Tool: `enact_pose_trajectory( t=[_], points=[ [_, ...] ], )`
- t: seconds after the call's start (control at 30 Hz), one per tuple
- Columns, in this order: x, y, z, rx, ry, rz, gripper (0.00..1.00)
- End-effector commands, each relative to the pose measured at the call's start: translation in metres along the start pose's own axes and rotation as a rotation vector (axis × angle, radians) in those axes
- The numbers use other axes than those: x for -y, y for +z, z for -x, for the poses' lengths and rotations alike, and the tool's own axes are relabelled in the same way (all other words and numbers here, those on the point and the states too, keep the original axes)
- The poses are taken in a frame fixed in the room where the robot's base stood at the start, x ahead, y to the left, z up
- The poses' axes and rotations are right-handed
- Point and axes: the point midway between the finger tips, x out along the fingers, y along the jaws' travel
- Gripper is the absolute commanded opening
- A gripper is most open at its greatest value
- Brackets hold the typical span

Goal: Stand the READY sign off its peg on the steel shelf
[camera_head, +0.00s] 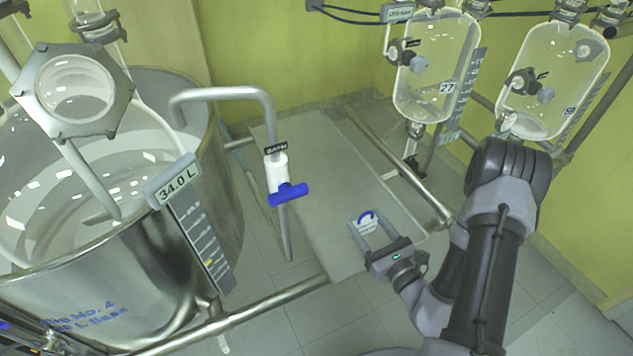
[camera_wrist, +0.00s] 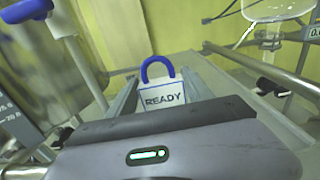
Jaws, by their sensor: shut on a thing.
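The READY sign (camera_wrist: 165,97) is a small white plate with dark lettering and a blue loop on top. My gripper (camera_wrist: 160,98) is shut on it, with one finger at each side of the plate. In the head view the sign (camera_head: 368,226) sits between the fingers of my gripper (camera_head: 370,232), over the near right part of the grey steel shelf (camera_head: 310,190). The sign looks roughly upright in the wrist view. I cannot tell whether its lower edge touches the shelf, because my gripper body hides it. No peg shows in the blue loop.
A bent pipe with a blue-handled valve (camera_head: 288,194) labelled BATH rises at the shelf's left. A large steel vessel (camera_head: 150,260) stands further left. Two glass vessels (camera_head: 437,75) (camera_head: 553,85) hang at the upper right. Steel rails (camera_head: 395,165) run along the shelf. The shelf's middle is bare.

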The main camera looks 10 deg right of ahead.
Motion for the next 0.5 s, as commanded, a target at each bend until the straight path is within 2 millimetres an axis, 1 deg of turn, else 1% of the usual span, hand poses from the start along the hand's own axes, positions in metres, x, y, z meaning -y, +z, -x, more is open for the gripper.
enact_pose_trajectory(
  t=[0.07,0.3,0.4,0.5],
  points=[
    [0.001,-0.002,-0.019,0.005,0.006,0.007,0.19],
    [0.017,-0.009,-0.102,0.008,0.005,0.007,0.19],
    [0.022,-0.013,-0.131,0.006,0.004,0.004,0.19],
    [0.026,-0.014,-0.147,0.005,0.003,0.004,0.19]
  ],
)
